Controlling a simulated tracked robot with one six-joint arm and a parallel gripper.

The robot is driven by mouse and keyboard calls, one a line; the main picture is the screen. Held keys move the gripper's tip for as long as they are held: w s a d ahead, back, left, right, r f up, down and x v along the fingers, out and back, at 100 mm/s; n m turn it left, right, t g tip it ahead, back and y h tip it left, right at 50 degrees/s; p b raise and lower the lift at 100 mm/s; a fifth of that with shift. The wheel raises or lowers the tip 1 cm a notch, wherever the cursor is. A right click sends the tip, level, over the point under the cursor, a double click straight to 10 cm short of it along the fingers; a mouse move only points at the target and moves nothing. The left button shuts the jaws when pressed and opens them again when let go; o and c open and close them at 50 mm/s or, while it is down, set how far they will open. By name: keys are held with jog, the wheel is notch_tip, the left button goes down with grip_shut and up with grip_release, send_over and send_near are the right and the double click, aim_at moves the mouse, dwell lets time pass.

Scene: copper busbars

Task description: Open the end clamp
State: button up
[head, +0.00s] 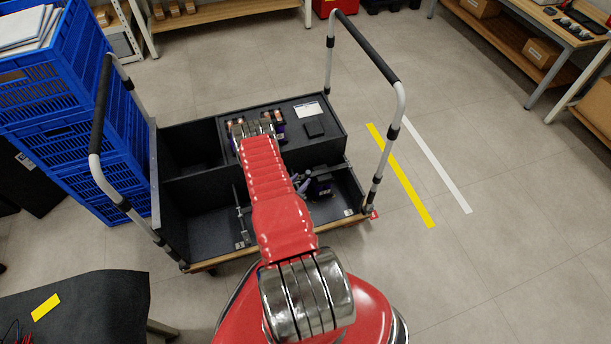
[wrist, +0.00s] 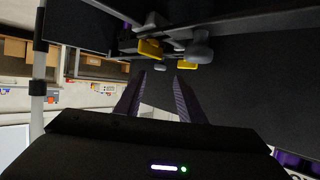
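My gripper (wrist: 157,92) shows in the wrist view with its two dark purple fingers apart and nothing between them. Beyond the fingertips is a clamp-like assembly on a dark rail, with a yellow piece (wrist: 150,50), a second yellow piece (wrist: 187,65) and a grey rounded knob (wrist: 199,48). The fingers appear apart from these parts. I cannot tell which part is the end clamp or how it stands. In the head view my red arm reaches over a dark compartmented trolley (head: 185,225) and hides part of its middle.
A dark blue and grey device (head: 320,184) sits in the trolley's front right compartment. A thin upright bar (head: 241,212) stands left of my arm. Tall trolley handles (head: 392,130) rise at both ends. Blue crates (head: 60,110) stand at left.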

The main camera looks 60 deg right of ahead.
aim_at(308, 172)
jog(key=shift+x, duration=2.8)
jog(key=shift+c, duration=0.3)
grip_shut()
